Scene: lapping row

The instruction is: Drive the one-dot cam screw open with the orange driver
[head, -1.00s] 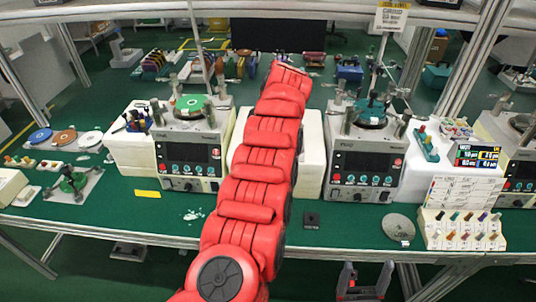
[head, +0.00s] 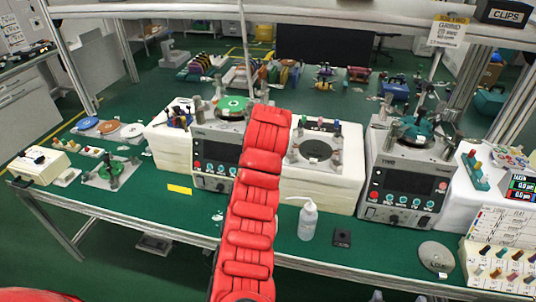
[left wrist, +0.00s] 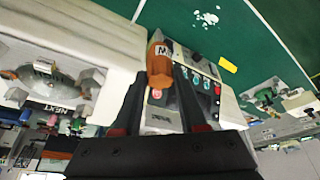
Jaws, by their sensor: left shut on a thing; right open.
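An orange driver (left wrist: 159,68) with a white lettered label shows in the left wrist view. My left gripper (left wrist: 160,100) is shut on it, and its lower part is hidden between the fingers. In the head view my red left arm reaches across the bench between the left lapping machine (head: 222,150) and a white block (head: 318,180); its gripper is hidden there. My right gripper (head: 399,297) is open and barely shows at the bottom edge. I cannot make out the one-dot cam screw in either view.
A white squeeze bottle (head: 308,220) and a small black block (head: 342,237) stand near the bench's front. Another lapping machine (head: 408,175), a grey disc (head: 436,257) and a rack of coloured handles (head: 500,262) are at the right. A yellow strip (head: 180,189) lies left.

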